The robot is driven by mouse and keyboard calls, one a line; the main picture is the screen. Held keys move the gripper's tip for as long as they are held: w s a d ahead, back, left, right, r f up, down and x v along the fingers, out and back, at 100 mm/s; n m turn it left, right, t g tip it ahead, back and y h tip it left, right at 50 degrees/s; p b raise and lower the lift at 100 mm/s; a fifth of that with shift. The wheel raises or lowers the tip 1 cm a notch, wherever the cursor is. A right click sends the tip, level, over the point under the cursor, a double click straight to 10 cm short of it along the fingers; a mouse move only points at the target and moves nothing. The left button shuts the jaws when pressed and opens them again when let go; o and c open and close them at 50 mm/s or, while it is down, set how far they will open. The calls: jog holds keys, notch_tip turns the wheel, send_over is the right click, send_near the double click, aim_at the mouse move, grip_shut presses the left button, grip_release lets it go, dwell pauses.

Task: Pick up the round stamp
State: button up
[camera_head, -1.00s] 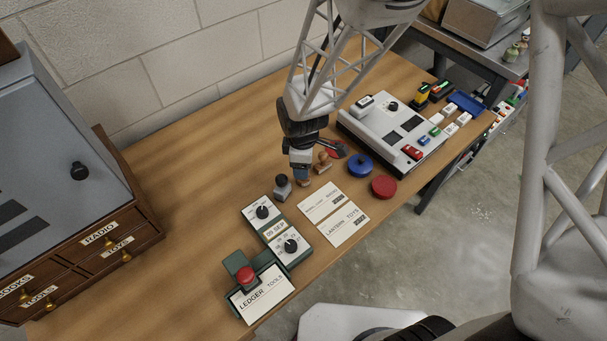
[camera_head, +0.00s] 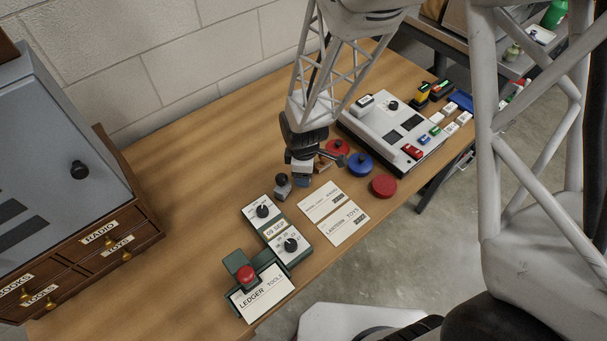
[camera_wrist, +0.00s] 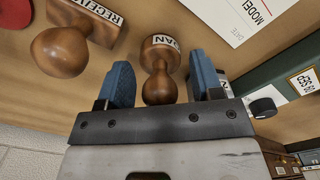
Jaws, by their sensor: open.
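The round stamp (camera_wrist: 160,52) shows in the wrist view, a wooden stamp with a round base, a ball-shaped knob and a white label on its rim of which I read "AN". My gripper (camera_wrist: 163,82) is open, with one blue finger on each side of the stamp's knob. The knob lies between the fingers, with visible gaps on both sides. In the head view my gripper (camera_head: 302,183) is low over the table and hides the round stamp. A larger wooden stamp marked "RECEIVED" (camera_wrist: 62,50) stands beside it; its wood shows in the head view (camera_head: 322,164).
Red (camera_head: 384,186) and blue (camera_head: 360,164) ink pads lie to the right. Cards (camera_head: 336,212) and a date device (camera_head: 276,229) are in front. The table's back left is clear.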

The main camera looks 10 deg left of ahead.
grip_shut()
jog(key=shift+r, duration=1.75)
jog(key=s+d, duration=0.2)
jog(key=s, duration=0.2)
jog(key=s+d+r, duration=0.1)
jog(key=s+d, duration=0.1)
jog(key=s, duration=0.3)
jog(key=s+d, duration=0.3)
jog(key=s, duration=0.2)
jog(key=shift+s+r, duration=0.2)
jog(key=shift+r, duration=0.05)
